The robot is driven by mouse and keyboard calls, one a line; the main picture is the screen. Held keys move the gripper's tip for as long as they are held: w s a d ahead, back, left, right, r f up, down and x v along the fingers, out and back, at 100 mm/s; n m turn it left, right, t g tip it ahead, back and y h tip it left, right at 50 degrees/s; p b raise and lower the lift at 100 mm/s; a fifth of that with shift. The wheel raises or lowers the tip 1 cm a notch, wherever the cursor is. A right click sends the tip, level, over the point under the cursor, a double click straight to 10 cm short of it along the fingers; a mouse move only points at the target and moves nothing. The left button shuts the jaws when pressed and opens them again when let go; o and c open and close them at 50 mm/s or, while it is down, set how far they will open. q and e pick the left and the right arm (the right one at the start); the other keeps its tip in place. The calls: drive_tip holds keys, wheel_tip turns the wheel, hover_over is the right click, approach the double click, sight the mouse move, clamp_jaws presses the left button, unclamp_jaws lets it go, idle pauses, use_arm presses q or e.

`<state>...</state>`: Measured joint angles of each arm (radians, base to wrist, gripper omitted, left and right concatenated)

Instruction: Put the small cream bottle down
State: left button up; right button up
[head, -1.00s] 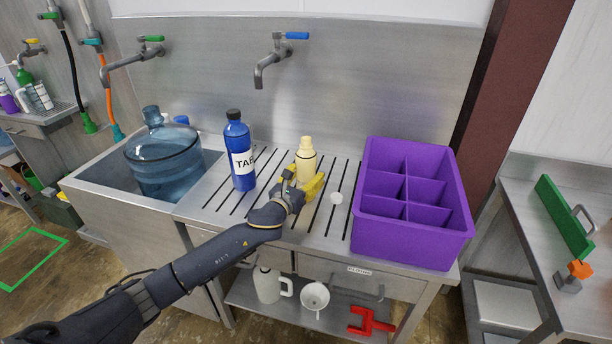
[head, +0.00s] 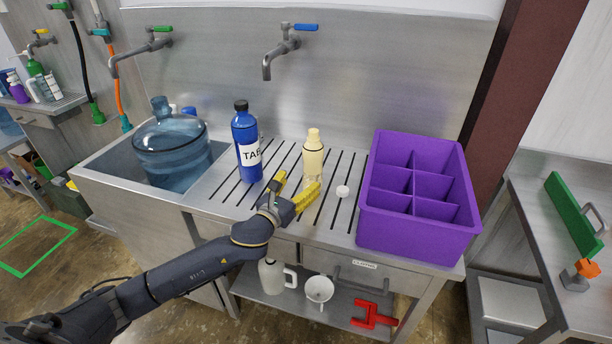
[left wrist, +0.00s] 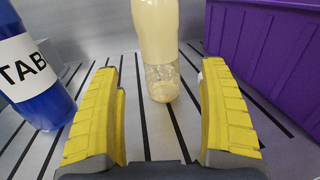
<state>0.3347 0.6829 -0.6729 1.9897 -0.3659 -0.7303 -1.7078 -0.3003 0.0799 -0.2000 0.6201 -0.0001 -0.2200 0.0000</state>
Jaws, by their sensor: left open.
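The small cream bottle (head: 313,152) stands upright on the slotted steel drainboard (head: 228,190). In the left wrist view the bottle (left wrist: 157,35) is cream above and clear near its base, and its top is cut off. My left gripper (head: 293,185) is open and empty, in front of the bottle and apart from it. Its yellow fingers (left wrist: 163,105) spread to either side of the bottle's base in the left wrist view, with the bottle beyond them. My right gripper is not in view.
A blue bottle labelled TAB (head: 246,145) stands left of the cream bottle. A large blue jug (head: 170,150) sits in the sink. A tap (head: 275,62) hangs behind.

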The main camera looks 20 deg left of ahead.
use_arm(q)
drive_tip(key=shift+s+a, duration=0.15)
drive_tip(key=shift+s, duration=0.6)
drive_tip(key=shift+s+a, duration=0.15)
drive_tip(key=shift+s, duration=0.6)
